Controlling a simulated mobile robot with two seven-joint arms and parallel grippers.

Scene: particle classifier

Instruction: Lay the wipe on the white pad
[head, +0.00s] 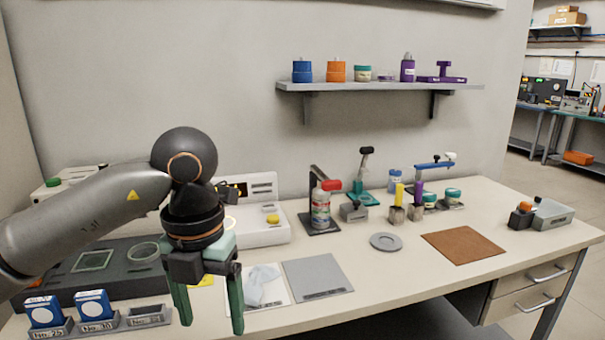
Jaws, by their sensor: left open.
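The wipe (262,284) is a crumpled pale blue cloth. It appears to lie on the white pad (282,297), near the front of the bench. Part of the pad's left side is hidden behind my gripper. My left gripper (211,322) points down with its two green fingers spread apart and nothing seen between them. It is in front of and to the left of the wipe, and appears apart from it. My right gripper is not in view.
A grey pad (318,279) lies right of the white pad. Blue-and-white boxes (96,308) stand in labelled holders at front left. A grey disc (385,242) and a brown mat (463,246) lie farther right. A bottle (320,208) stands behind. Bench between disc and grey pad is clear.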

